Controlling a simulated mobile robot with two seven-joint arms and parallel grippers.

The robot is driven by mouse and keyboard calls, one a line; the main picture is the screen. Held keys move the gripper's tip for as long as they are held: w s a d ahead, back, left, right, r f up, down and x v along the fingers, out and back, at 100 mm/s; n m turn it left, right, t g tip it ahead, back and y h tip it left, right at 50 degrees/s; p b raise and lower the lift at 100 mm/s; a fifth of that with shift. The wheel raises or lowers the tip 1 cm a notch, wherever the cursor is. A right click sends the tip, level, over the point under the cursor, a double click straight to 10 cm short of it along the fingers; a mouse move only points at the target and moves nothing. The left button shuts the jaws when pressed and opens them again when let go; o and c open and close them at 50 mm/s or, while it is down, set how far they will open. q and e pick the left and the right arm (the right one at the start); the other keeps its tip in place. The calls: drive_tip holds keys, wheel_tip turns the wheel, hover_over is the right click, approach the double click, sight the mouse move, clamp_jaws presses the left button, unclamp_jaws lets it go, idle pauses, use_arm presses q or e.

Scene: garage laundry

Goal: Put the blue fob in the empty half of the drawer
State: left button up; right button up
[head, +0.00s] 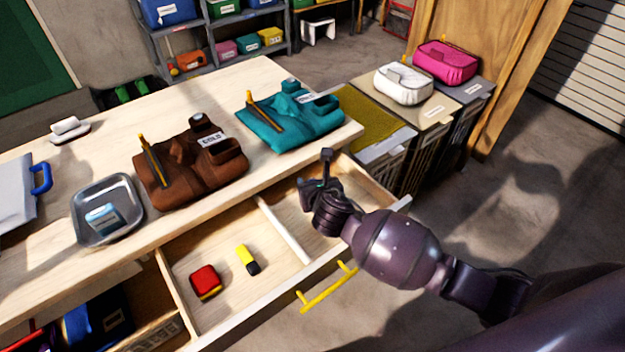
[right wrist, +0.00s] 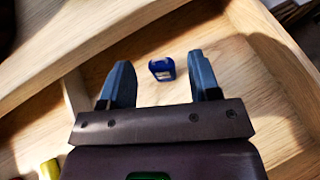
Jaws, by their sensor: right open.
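The blue fob (right wrist: 162,68) shows in the right wrist view on the light wood floor of the drawer's right half. It lies between and just past my fingertips, with a gap on both sides. In the head view my right gripper hides it. The open drawer (head: 240,318) has a divider (head: 283,230); its left half holds a red-and-yellow item (head: 205,281) and a yellow-and-black item (head: 248,260). My right gripper (head: 322,178) is open and empty over the right half; its two fingers (right wrist: 158,76) stand wide apart. My left gripper is not in view.
On the workbench above the drawer are a brown bag (head: 190,170), a teal bag (head: 290,118) and a metal tray (head: 80,229) with a pale blue item. Bins with white and pink bags (head: 447,64) stand to the right. The yellow drawer handle (head: 328,290) sticks out in front.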

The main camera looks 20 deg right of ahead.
drive_tip(key=p+v, duration=0.2)
drive_tip(key=v, duration=0.8)
drive_tip(key=shift+s, duration=0.2)
drive_tip(key=shift+r, duration=0.1)
